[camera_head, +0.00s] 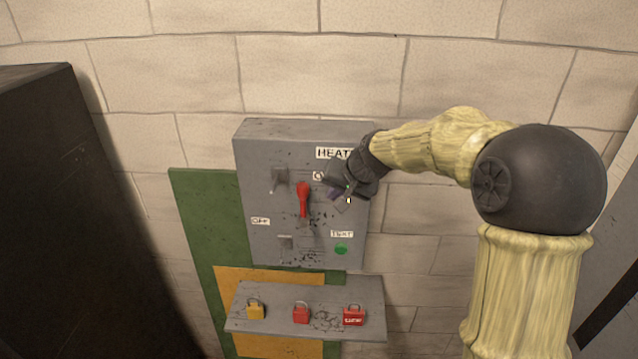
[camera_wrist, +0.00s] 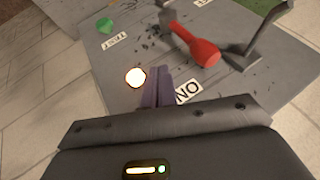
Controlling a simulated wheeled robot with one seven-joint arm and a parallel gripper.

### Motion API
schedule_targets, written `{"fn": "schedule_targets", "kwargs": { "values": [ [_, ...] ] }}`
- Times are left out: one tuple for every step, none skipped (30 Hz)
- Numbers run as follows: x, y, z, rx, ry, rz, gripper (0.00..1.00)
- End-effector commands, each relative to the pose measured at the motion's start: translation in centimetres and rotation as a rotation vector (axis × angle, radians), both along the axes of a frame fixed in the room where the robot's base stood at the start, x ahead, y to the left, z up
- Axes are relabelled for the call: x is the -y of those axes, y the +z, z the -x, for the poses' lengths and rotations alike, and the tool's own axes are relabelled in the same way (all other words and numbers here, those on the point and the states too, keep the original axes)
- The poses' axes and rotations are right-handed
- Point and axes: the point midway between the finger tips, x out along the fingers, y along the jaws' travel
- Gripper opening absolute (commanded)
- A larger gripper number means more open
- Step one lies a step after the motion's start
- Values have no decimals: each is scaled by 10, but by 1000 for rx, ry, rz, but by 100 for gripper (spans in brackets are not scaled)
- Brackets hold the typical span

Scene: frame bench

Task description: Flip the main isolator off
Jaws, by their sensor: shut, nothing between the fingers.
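The main isolator is a red handle (camera_head: 303,200) on a grey panel box (camera_head: 262,160). Its thick end points up, and it also shows in the wrist view (camera_wrist: 193,44). A partly covered "ON" label (camera_wrist: 188,92) is near the thick end. The "OFF" label (camera_head: 261,221) is lower on the left of the box. My gripper (camera_head: 334,194) is in front of the box, just right of the handle and apart from it. Its purple fingers (camera_wrist: 157,88) are together and empty. My wrist hides part of the box's upper right.
Grey brackets (camera_head: 279,178) (camera_wrist: 262,35) stand out left of the handle. A green button (camera_head: 341,249) under a "TEST" label and a lit white lamp (camera_wrist: 135,77) are on the box. A shelf (camera_head: 375,297) below carries a yellow padlock (camera_head: 255,310) and two red ones.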

Motion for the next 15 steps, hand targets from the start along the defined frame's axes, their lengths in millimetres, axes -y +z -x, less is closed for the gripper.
{"fn": "schedule_targets", "kwargs": {
  "values": [
    [-10,6,-1,0,7,0,0],
    [-15,7,-2,0,7,0,0],
    [-21,6,-3,0,6,1,0],
    [-25,6,-3,0,7,1,0],
    [-27,6,-5,-1,5,0,0],
    [-30,5,-6,0,4,0,0],
    [-32,5,-6,0,4,0,0],
    [-34,5,-7,0,4,0,0],
    [-36,4,-7,0,2,0,0],
    [-37,4,-8,1,2,0,0],
    [-37,3,-8,1,1,0,0],
    [-37,3,-8,1,0,0,0],
    [-37,3,-9,2,-1,0,0],
    [-37,2,-9,1,-2,0,0],
    [-37,2,-9,1,-2,0,0]
  ]
}}
